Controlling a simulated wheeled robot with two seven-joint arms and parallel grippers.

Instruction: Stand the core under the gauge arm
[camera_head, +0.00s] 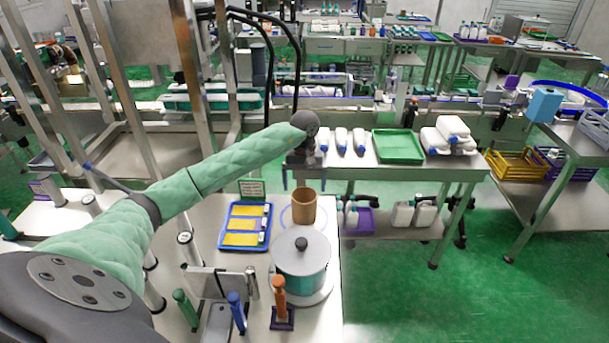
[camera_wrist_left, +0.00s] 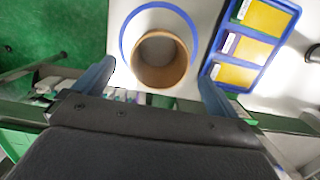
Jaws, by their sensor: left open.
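The core (camera_head: 303,208) is a short brown tube standing upright on the steel table, at the blue ring marked on its top. In the left wrist view the core (camera_wrist_left: 160,60) is seen from above, hollow, off-centre towards the lower part of the ring. My left gripper (camera_head: 302,178) is above and just behind the core in the head view. In the wrist view its two blue fingers (camera_wrist_left: 156,72) are open, one on each side of the core, with gaps. I cannot make out the gauge arm for certain. My right gripper is not in view.
A lidded round pot (camera_head: 302,268) stands in front of the core. A blue tray (camera_head: 223,238) with yellow panels lies to its left. Orange and blue-handled tools (camera_head: 279,292) stand at the front. Behind is a table with white bottles and a green tray (camera_head: 398,147).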

